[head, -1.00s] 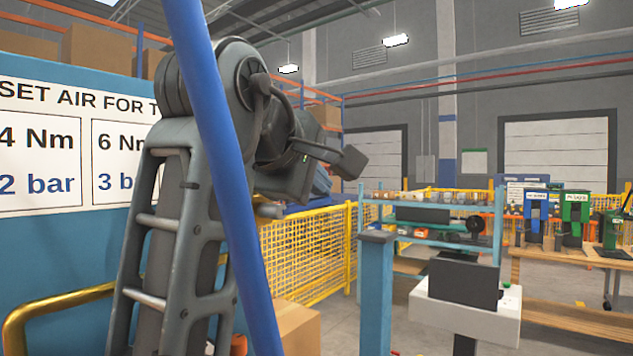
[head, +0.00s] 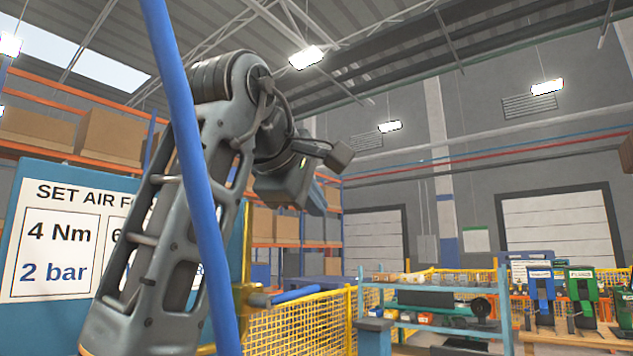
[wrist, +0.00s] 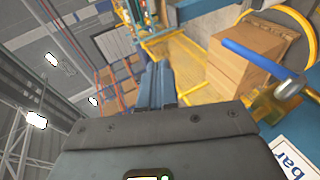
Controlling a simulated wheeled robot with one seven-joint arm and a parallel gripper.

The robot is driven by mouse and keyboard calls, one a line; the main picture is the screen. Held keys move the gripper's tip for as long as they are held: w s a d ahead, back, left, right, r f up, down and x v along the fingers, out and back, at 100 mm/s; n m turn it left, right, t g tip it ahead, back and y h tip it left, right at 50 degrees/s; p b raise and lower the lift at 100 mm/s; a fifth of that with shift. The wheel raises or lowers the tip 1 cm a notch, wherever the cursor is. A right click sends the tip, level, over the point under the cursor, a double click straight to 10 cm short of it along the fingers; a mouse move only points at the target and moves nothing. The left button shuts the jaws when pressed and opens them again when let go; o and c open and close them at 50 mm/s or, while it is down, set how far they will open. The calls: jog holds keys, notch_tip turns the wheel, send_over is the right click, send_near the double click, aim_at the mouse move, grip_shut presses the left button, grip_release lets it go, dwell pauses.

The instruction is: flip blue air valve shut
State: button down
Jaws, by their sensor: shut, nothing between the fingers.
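The blue air valve lever (head: 295,294) sticks out to the right from a brass valve body (head: 259,300) at the edge of the blue panel. The lever also shows in the wrist view (wrist: 257,58), slanting toward the valve body (wrist: 286,92). My gripper (wrist: 157,70) is shut and empty, its fingers together ahead of the wrist housing. In the wrist view the lever lies to the right of the fingers, with a clear gap and no touch. In the head view my arm and wrist are above the lever; the fingers are mostly hidden behind the wrist.
A blue hose (head: 188,170) crosses in front of my arm. The panel carries a white air-setting sign (head: 60,240). A yellow mesh fence (head: 300,325) stands behind the valve. A cardboard box (wrist: 245,58) and a yellow tube (wrist: 300,22) are near the lever in the wrist view.

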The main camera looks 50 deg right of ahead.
jog(key=shift+s+a+r, duration=0.1)
jog(key=shift+s+r, duration=0.1)
jog(key=shift+r, duration=0.65)
jog(key=shift+s+a+r, duration=0.1)
jog(key=shift+s+r, duration=0.1)
jog(key=shift+r, duration=0.65)
